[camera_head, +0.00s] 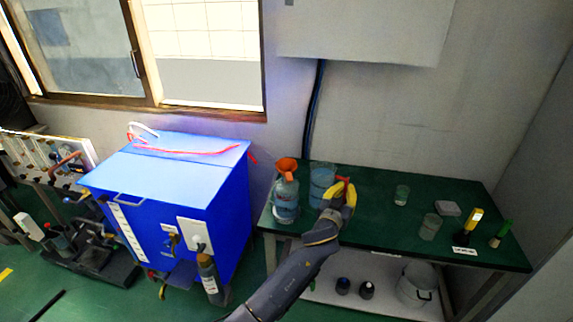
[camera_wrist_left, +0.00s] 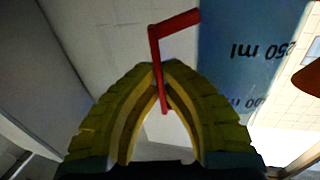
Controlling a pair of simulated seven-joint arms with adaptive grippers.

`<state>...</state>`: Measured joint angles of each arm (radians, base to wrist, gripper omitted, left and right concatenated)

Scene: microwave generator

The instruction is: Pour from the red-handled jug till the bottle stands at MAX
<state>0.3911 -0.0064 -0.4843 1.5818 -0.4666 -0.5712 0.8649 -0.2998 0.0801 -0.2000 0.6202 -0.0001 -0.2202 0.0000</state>
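The jug (camera_head: 321,182), clear with bluish contents, stands upright just right of the bottle (camera_head: 286,200) in the head view; I cannot tell if it touches the table. The bottle holds blue liquid and has an orange funnel (camera_head: 287,167) in its neck. Its MAX mark is too small to read. My left gripper (camera_head: 345,186) is at the jug's right side. In the left wrist view, the yellow fingers (camera_wrist_left: 162,82) close around the red handle (camera_wrist_left: 157,55), beside the jug's blue wall (camera_wrist_left: 240,60) with "250 ml" upside down. My right gripper is not in view.
The green table (camera_head: 370,210) also bears a small glass (camera_head: 402,195), a larger beaker (camera_head: 430,227), a yellow-handled tool (camera_head: 469,227) and a green one (camera_head: 502,234) at the right. A blue cabinet (camera_head: 180,200) stands left of the table.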

